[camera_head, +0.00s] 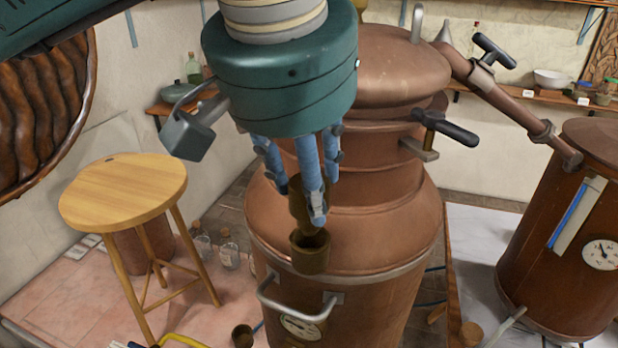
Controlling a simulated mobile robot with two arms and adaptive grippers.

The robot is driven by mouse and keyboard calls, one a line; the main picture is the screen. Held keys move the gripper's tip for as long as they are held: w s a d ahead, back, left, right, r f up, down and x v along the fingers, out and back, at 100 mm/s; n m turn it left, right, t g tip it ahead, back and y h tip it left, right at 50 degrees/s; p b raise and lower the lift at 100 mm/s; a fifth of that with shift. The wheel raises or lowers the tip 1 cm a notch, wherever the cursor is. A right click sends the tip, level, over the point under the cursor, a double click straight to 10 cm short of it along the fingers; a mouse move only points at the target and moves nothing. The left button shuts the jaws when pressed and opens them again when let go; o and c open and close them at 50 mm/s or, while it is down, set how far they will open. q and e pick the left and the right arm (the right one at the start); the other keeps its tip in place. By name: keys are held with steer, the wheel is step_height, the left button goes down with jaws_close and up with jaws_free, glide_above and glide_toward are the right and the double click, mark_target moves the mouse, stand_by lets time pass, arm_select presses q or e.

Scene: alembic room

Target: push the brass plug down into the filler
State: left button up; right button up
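My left gripper (301,192) comes in from the upper left, over the shoulder of the copper still (385,235). Its blue fingers are closed around the brass plug (299,208), which is held roughly upright. The filler (310,256) is a short, brass-coloured open cup at the front of the still's shoulder. The plug's lower end is at the filler's mouth, over its back left part. Part of the dark opening still shows, and I cannot tell whether the plug is inside or just above. The fingers hide part of the plug. My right gripper is not in view.
A wooden stool (122,190) stands to the left, with glass bottles (229,252) behind its legs. The still has a front handle (295,308) and a black-gripped lid clamp (445,128). A copper pipe (510,106) leads to a copper vessel (560,240) with a gauge at right.

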arm_select(q)
steer(key=shift+f+b, duration=0.55)
steer(key=shift+f, duration=0.35)
stand_by(0.6)
steer(key=shift+f+b, duration=0.4)
steer(key=shift+f, duration=0.3)
stand_by(1.1)
steer(key=shift+f, duration=0.25)
stand_by(0.6)
steer(key=shift+f, duration=0.45)
stand_by(1.4)
steer(key=o, duration=1.3)
steer(key=shift+r, duration=0.15)
